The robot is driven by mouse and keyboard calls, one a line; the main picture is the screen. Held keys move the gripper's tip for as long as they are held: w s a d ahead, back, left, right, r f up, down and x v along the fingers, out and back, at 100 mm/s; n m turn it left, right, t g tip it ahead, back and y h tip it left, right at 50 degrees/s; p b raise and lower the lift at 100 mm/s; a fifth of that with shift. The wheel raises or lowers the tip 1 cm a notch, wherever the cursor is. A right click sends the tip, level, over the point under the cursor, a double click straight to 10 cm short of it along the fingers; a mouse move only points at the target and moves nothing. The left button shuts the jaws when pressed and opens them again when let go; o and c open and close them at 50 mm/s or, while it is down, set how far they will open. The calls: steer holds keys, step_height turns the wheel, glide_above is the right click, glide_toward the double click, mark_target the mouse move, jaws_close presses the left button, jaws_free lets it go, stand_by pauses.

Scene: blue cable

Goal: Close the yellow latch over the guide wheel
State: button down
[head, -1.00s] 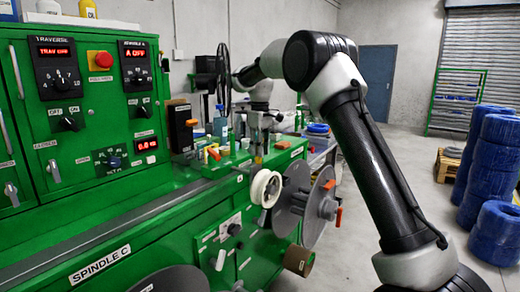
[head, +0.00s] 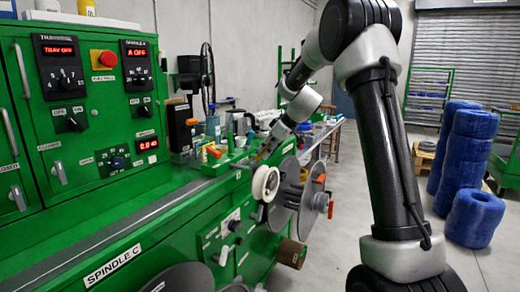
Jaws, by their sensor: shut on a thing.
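The white guide wheel (head: 258,185) stands upright at the right end of the green machine's front ledge in the head view. My gripper (head: 261,156) slants down from the upper right to a spot just above and behind the wheel. It is shut on a small part there, apparently the yellow latch. The latch is mostly hidden by the fingers and too small to make out clearly. I cannot tell its exact angle or whether it touches the wheel.
Grey reels (head: 283,200) with orange clips sit just right of the wheel. The green machine's control cabinet (head: 80,110) fills the left. An orange-handled part (head: 212,151) and bottles stand on the ledge. Blue cable coils (head: 474,222) are stacked at the right; the floor between is clear.

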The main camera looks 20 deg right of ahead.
mark_target(271, 168)
steer(key=f+t+y, duration=0.1)
steer(key=s+d+f+t+y, duration=0.1)
steer(key=t+y, duration=0.1)
steer(key=shift+s+d+f+t+y, duration=0.1)
steer(key=shift+f+t+y, duration=0.3)
steer(key=shift+t+y, duration=0.3)
steer(key=shift+f+t+y, duration=0.35)
steer(key=shift+t+y, duration=0.15)
steer(key=shift+t, duration=0.3)
steer(key=c, duration=1.3)
jaws_free()
steer(key=v, duration=1.2)
steer(key=shift+f, duration=0.15)
